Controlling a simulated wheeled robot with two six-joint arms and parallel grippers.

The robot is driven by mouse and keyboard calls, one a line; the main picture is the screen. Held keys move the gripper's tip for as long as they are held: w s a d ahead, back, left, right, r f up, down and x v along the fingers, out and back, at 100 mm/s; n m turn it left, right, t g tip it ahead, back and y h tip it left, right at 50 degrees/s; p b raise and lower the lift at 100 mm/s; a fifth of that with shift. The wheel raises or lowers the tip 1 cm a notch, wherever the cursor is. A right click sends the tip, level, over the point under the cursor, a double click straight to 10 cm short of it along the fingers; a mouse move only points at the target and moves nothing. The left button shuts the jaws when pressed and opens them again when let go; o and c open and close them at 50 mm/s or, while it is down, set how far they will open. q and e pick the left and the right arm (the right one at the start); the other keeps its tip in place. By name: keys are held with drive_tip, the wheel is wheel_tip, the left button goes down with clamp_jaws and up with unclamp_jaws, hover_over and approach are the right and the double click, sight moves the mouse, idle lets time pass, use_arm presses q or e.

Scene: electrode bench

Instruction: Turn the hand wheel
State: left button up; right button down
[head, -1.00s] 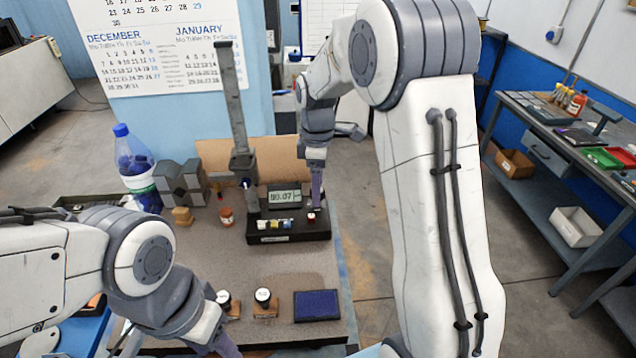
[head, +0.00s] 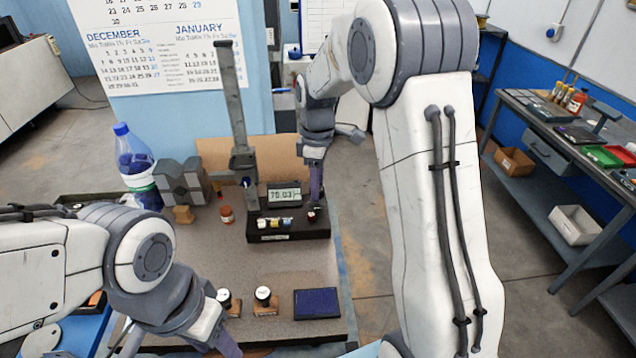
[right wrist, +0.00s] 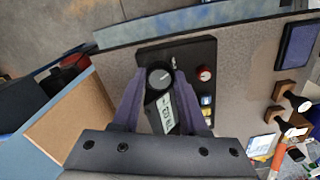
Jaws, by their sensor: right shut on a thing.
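The hand wheel (right wrist: 160,77) is a dark round knob with a pale face mark, in the right wrist view, on a black instrument base (head: 289,236). My right gripper (right wrist: 159,73) has its two fingers on either side of the wheel and is shut on it. In the head view my right gripper (head: 315,208) reaches down to the right end of the base and hides most of the wheel. A digital display (head: 284,195) on the instrument reads about 70.03. My left gripper (head: 228,347) is low in the head view, partly cut off; its jaws are unclear.
A tall grey column (head: 232,100) rises behind the base. A red knob (right wrist: 204,73) sits beside the wheel. Small bottles, a blue-capped bottle (head: 135,165), grey blocks (head: 182,182), two round-topped stamps and a blue pad (head: 317,304) stand around. The bench middle is clear.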

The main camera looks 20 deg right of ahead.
drive_tip(key=m, duration=0.4)
drive_tip(key=shift+r+p, duration=0.1)
drive_tip(key=shift+p, duration=0.3)
drive_tip(key=m, duration=0.5)
drive_tip(key=shift+p, duration=0.3)
drive_tip(key=m, duration=0.4)
drive_tip(key=shift+m, duration=0.3)
drive_tip(key=m+p, duration=0.1)
drive_tip(key=m, duration=1.2)
drive_tip(key=shift+m, duration=0.3)
drive_tip(key=m, duration=0.4)
drive_tip(key=shift+p, duration=0.35)
drive_tip(key=shift+m, duration=2.2)
